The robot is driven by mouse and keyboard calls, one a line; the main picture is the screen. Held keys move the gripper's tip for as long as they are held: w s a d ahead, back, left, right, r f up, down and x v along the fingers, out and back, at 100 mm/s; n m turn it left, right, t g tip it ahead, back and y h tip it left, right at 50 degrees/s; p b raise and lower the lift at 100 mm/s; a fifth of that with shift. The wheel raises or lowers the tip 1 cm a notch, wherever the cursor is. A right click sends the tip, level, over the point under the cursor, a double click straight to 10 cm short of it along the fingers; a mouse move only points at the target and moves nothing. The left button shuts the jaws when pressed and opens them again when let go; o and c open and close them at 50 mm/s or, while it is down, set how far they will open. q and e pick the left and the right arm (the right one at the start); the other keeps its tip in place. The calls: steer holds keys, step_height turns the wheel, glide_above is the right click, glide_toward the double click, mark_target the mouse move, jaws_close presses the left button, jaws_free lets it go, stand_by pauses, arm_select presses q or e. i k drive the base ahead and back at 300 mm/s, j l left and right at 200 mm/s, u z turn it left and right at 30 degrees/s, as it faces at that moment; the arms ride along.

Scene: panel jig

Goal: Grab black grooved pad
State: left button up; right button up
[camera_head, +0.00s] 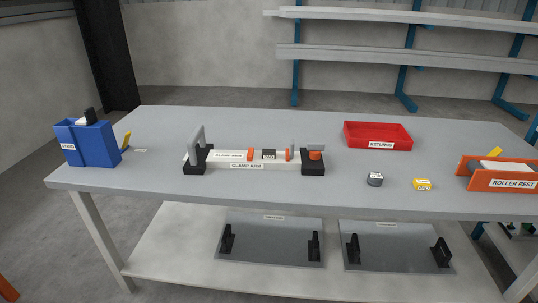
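A small dark block (268,153) with a pale label that seems to read PAD sits on the white clamp arm (228,155), between two orange pieces. Its grooves are too small to make out. The clamp arm lies across a fixture with black end blocks (313,169) and a front label reading CLAMP ARM. Another black piece (90,115) sticks up from the blue bin (86,143) at the left; I cannot tell whether it is grooved. Neither of my grippers is in view.
A red RETURNS tray (378,137) stands at the back right. A dark round item (375,180) and a yellow item (423,184) lie in front of it. An orange ROLLER REST (510,183) is at the right edge. The grey table (160,190) is clear front left.

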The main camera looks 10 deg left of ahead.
mark_target(267, 154)
steer(key=i+l+u, duration=0.4)
steer(key=i+l, duration=0.5)
steer(key=u, duration=1.2)
